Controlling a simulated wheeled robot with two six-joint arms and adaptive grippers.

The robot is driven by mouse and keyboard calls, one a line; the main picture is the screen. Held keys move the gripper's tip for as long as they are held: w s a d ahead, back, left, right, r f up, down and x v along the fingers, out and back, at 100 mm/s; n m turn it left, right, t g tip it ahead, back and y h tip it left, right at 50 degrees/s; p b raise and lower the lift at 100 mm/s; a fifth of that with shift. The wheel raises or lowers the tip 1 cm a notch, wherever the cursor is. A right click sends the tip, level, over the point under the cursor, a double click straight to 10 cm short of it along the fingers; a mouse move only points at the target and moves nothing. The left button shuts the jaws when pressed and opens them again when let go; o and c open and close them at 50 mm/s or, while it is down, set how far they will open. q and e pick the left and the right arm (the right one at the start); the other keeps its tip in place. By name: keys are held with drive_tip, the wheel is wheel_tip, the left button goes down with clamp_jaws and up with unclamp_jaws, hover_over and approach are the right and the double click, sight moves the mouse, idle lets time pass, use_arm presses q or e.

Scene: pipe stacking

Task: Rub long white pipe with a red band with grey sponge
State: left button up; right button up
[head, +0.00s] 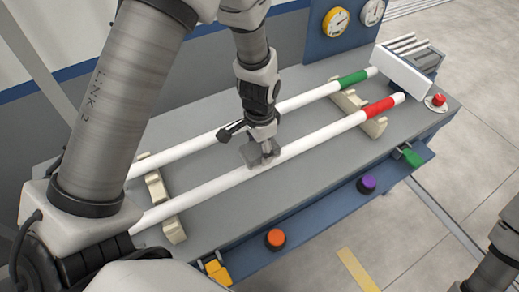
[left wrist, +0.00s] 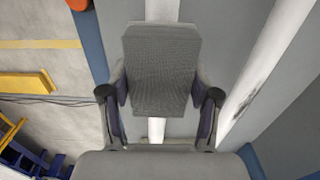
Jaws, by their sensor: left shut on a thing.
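The long white pipe with a red band (head: 330,131) lies across two beige cradles on the grey bench, its red band near the right end. My left gripper (head: 264,148) is shut on the grey sponge (head: 254,154), over the middle of this pipe. In the left wrist view the sponge (left wrist: 160,70) sits between the two fingers and covers part of the pipe (left wrist: 162,10). The sponge looks at or very near the pipe; contact is hidden. A piece of my right arm shows at the lower right of the head view; its fingers are not clear.
A white pipe with a green band (head: 310,95) lies parallel behind; dark smudges show on it in the left wrist view (left wrist: 250,90). Orange (head: 275,238) and purple (head: 366,184) knobs line the front edge. A white rack (head: 402,72) and red button (head: 438,99) stand right.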

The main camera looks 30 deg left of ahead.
use_arm(q)
wheel_tip(320, 180, up, 2)
drive_tip(key=shift+w+d+p, duration=0.15)
drive_tip(key=shift+p, duration=0.55)
wheel_tip(320, 180, up, 2)
drive_tip(key=shift+r+p, duration=0.15)
drive_tip(key=shift+p, duration=0.95)
drive_tip(key=shift+r+p, duration=0.45)
drive_tip(key=shift+r, duration=0.05)
